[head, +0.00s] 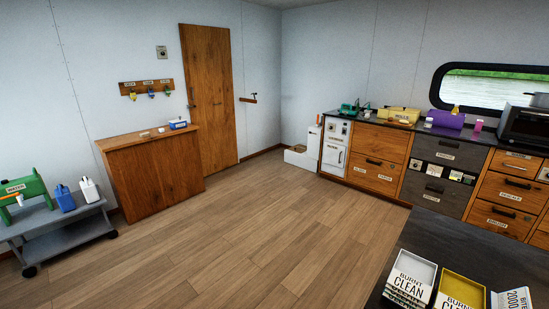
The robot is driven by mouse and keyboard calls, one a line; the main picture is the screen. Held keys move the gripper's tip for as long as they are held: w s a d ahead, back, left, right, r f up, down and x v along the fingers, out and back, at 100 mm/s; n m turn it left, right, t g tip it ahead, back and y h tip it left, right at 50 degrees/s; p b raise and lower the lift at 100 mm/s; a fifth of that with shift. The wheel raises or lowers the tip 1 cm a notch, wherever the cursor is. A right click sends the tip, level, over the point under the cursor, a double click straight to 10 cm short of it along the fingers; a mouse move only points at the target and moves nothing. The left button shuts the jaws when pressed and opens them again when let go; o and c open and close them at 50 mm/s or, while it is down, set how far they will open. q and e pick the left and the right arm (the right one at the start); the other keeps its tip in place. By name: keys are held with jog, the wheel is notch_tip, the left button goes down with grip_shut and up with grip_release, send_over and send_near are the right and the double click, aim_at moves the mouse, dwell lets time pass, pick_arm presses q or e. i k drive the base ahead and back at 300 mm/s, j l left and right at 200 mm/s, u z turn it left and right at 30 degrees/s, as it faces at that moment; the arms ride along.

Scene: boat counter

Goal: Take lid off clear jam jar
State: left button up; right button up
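I cannot make out a clear jam jar or its lid in the head view. Small items stand on the dark counter (480,136) at the right, among them a pink one (477,126) and a small yellowish one (455,109) by a purple box (445,119). They are too small to tell whether either is a jar. Neither of my grippers shows in this view.
Clear wooden floor (220,235) fills the middle. A dark table (450,245) with boxes stands at front right. A wooden cabinet (150,180) stands by the door (208,95). A grey wheeled cart (60,225) with containers is at left.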

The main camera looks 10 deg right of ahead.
aim_at(428, 125)
jog(key=i+j+u, duration=0.55)
jog(key=i, duration=0.15)
jog(key=i+j+z, duration=0.25)
jog(key=i, duration=0.4)
jog(key=i+l+z, duration=0.1)
jog(key=i+z, duration=0.6)
jog(key=z, duration=0.15)
jog(key=i+l+z, duration=0.1)
jog(key=i+z, duration=1)
jog(key=i, duration=0.45)
jog(key=i+z, duration=0.1)
jog(key=i, duration=0.75)
jog(key=i+j+z, duration=0.25)
jog(key=i, duration=0.5)
jog(key=i+z, duration=0.35)
jog(key=i, duration=0.5)
